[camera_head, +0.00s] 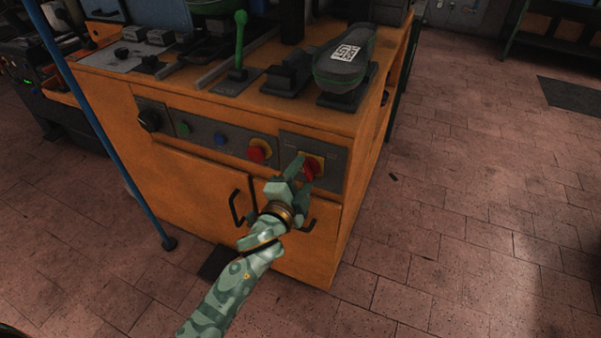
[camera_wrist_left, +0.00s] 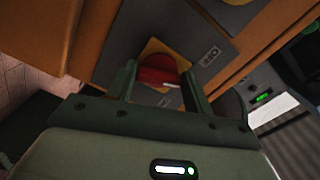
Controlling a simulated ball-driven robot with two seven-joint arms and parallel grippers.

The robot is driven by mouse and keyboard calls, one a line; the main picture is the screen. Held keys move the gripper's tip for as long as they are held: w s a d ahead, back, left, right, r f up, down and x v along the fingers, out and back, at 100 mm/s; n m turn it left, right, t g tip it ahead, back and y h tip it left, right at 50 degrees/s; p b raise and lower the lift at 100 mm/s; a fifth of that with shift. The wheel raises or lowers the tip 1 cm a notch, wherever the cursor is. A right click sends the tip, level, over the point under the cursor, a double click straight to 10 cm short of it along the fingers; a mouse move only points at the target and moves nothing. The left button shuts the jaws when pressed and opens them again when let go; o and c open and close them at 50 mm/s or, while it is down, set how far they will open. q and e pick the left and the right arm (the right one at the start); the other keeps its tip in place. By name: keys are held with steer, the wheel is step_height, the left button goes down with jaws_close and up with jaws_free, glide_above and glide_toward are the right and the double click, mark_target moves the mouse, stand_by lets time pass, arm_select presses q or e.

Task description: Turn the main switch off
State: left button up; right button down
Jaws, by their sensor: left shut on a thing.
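The main switch (camera_head: 311,170) is a red knob on a yellow plate at the right end of the grey control panel. It also shows in the left wrist view (camera_wrist_left: 158,70), with a small white mark on the knob and the yellow plate behind it. My left gripper (camera_head: 302,171) is at the switch, with its two green fingers on either side of the red knob. It is shut on the knob. In the left wrist view the fingers (camera_wrist_left: 158,82) flank the knob. My right gripper does not show in either view.
The orange cabinet (camera_head: 200,190) has a red button (camera_head: 258,150), a blue button (camera_head: 220,140), a green button (camera_head: 184,129) and a black knob (camera_head: 149,121) left of the switch. Black door handles stick out below. A blue pole (camera_head: 105,125) stands at left.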

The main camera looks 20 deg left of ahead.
arm_select(q)
steer(key=shift+n+p, duration=0.4)
steer(key=shift+n, duration=0.5)
steer(key=shift+n+p, duration=0.55)
steer(key=shift+n, duration=0.35)
steer(key=shift+f+n+p, duration=0.25)
steer(key=shift+n+p, duration=0.05)
steer(key=shift+n, duration=0.3)
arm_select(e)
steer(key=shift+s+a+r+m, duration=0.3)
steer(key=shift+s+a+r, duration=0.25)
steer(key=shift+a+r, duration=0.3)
arm_select(q)
steer(key=o, duration=1)
steer(key=shift+r, duration=0.1)
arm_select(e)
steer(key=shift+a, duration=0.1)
arm_select(q)
steer(key=shift+s, duration=0.1)
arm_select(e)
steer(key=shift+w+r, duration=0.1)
